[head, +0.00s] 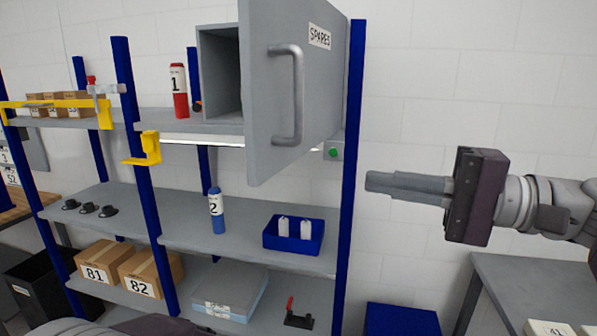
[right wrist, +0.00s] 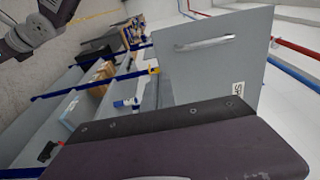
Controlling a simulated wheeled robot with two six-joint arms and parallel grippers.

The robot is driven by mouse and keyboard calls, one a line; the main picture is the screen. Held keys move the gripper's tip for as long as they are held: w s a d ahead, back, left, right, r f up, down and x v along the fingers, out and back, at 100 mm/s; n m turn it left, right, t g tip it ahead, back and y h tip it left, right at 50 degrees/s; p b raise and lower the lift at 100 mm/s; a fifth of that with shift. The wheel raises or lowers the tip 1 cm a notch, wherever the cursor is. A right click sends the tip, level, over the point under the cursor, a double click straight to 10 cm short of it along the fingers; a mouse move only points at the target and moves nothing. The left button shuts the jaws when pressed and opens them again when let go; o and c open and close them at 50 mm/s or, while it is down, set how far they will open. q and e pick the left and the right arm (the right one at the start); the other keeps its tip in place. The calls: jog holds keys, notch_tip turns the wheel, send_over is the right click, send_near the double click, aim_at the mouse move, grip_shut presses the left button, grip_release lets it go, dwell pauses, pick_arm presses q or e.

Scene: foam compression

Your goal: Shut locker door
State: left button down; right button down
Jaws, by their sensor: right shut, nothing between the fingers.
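The grey locker door (head: 308,70) stands open in the head view, swung out from the locker (head: 220,75) on the upper shelf. It has a "SPARES" label and a vertical bar handle (head: 290,95). Part of the locker's dark inside shows left of the door. The door also shows in the right wrist view (right wrist: 205,75), with its handle (right wrist: 205,43). My right gripper (head: 370,182) is shut and empty, right of the rack's blue post, lower than the handle and apart from the door.
A blue post (head: 350,150) stands between my right gripper and the shelves. The shelves hold a red bottle (head: 179,92), a blue bottle (head: 217,210), a blue bin (head: 300,235) and cardboard boxes (head: 150,270). A grey table (head: 530,270) is at lower right.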

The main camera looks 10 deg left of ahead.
jog(key=p, duration=0.2)
send_near(277, 168)
jog(key=p+x, duration=0.2)
jog(key=x, duration=0.4)
jog(key=shift+w+a+r+p, duration=0.1)
jog(key=shift+w+p, duration=0.05)
jog(key=shift+p, duration=0.15)
jog(key=shift+a, duration=0.25)
jog(key=shift+a, duration=0.1)
